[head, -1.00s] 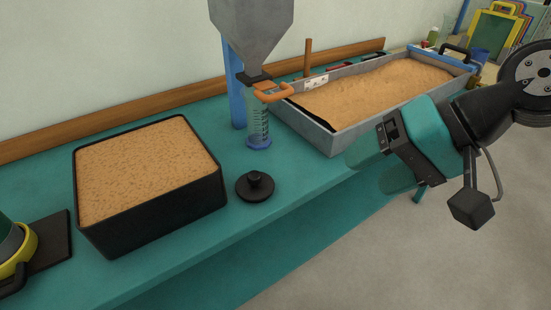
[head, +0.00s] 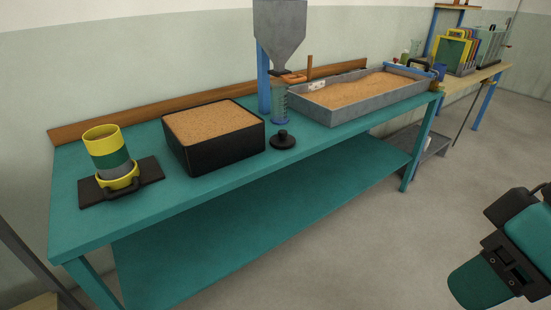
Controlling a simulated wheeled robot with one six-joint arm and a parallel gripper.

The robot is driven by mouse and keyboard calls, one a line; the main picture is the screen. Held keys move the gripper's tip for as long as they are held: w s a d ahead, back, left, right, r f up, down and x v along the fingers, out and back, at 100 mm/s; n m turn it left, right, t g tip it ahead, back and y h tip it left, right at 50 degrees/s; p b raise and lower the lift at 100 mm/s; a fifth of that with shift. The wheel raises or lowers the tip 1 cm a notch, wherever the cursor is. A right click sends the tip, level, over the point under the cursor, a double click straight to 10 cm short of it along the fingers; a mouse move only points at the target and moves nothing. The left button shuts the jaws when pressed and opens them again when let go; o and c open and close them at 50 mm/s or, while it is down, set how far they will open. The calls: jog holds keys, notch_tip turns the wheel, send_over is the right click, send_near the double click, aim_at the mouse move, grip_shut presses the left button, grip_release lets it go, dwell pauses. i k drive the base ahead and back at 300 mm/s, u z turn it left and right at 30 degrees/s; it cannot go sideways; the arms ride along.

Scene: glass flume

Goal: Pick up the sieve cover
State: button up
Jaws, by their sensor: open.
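The sieve cover appears to be the small black round lid with a knob (head: 283,140). It lies flat on the teal bench, between the black box of sand and the graduated cylinder's foot. My gripper (head: 480,286) is at the lower right, over the floor and well away from the bench and the cover. It is open, and nothing shows in it. One teal finger shows clearly; the other is mostly hidden. A sieve stack (head: 108,153) in yellow, green and grey stands on a dark plate at the bench's left end.
The black box of sand (head: 213,150) stands left of the cover. A graduated cylinder (head: 279,104) stands behind it under a grey hopper (head: 279,33). A long grey sand tray (head: 340,116) lies to the right. The teal bench (head: 190,200) has a clear front strip.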

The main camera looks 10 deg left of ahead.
aim_at(281, 140)
jog(key=z, duration=0.15)
jog(key=i, duration=1.3)
jog(key=u, duration=1)
jog(key=i, duration=0.45)
jog(key=u, duration=0.2)
jog(key=k, duration=0.45)
jog(key=u, duration=0.65)
jog(key=i, duration=0.35)
jog(key=z, duration=0.1)
